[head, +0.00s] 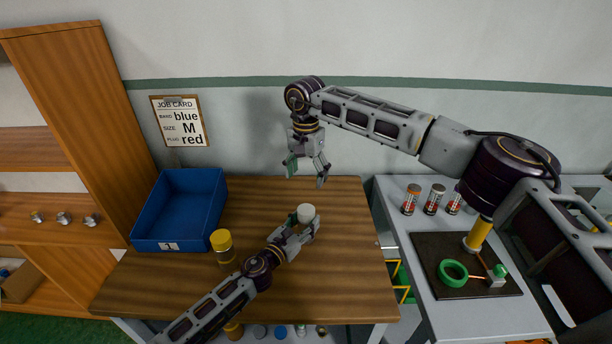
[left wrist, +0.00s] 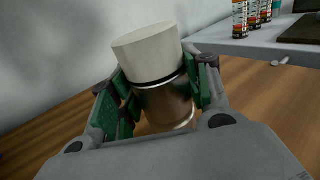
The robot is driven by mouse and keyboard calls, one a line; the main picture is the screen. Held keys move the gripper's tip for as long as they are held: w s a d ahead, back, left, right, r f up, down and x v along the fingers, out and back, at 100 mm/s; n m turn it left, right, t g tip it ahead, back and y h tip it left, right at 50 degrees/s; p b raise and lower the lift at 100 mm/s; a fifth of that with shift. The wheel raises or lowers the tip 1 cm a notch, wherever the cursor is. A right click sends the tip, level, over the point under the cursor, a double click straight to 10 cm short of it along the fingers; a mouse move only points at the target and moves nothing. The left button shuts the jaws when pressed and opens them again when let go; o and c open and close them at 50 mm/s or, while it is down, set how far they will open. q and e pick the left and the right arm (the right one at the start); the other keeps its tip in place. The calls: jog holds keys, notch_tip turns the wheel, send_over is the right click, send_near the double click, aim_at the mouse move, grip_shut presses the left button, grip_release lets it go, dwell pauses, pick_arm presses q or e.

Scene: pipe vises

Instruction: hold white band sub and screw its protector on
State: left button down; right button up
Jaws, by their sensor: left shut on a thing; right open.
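My left gripper (head: 302,228) is shut around a short cylinder over the wooden table. In the left wrist view the cylinder has a brownish metallic body (left wrist: 165,105) and a wide white top (left wrist: 148,52), with a thin dark line between them. Green finger pads press on both sides of the body. In the head view mostly the white top (head: 306,212) shows. It tilts slightly in the left wrist view. My right gripper (head: 306,172) is open and empty, pointing down above and behind the white top, clear of it. I cannot tell which separate piece is the protector.
A yellow-topped cylinder (head: 222,244) stands on the wooden table (head: 340,270) near my left forearm. A blue bin (head: 180,208) sits at the back left. On the grey bench (head: 400,232) are several banded cylinders (head: 432,199) and a dark mat (head: 450,286) with a green ring.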

aim_at(306, 209)
jog(key=n, duration=1.1)
jog(key=shift+s+g, duration=0.3)
jog(key=shift+s, duration=0.1)
jog(key=shift+a, duration=0.1)
jog(key=shift+f, duration=0.15)
jog(key=shift+f, duration=5.95)
jog(key=c, duration=1.2)
jog(key=shift+c, duration=0.2)
